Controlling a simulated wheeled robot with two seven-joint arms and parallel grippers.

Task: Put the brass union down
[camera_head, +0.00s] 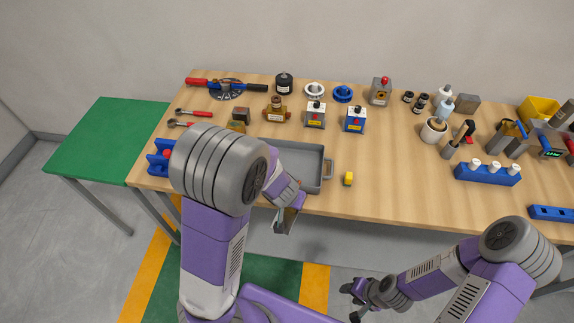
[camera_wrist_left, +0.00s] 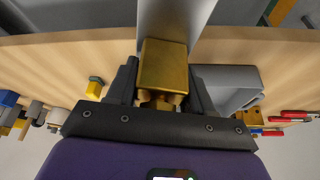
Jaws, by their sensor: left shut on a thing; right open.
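My left gripper (camera_head: 287,212) is low in front of the table's near edge, beside the grey tray. In the left wrist view it is shut on a brass block-shaped piece, the brass union (camera_wrist_left: 164,66), held between the two dark fingers (camera_wrist_left: 163,92). In the head view my own arm and gripper hide most of the held piece. My right gripper (camera_head: 357,300) is open and empty, low in front of the table and away from it. The grey tray (camera_head: 327,168) lies near the table's front edge, partly hidden by my left arm; it also shows in the left wrist view (camera_wrist_left: 247,101).
A yellow block (camera_head: 348,179) sits right of the tray. Another brass-coloured fitting (camera_head: 276,111) and labelled blocks (camera_head: 315,116) stand behind it. A blue rack (camera_head: 487,174) is farther right. The wooden table (camera_head: 400,195) is bare between yellow block and rack. A green table (camera_head: 100,140) stands left.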

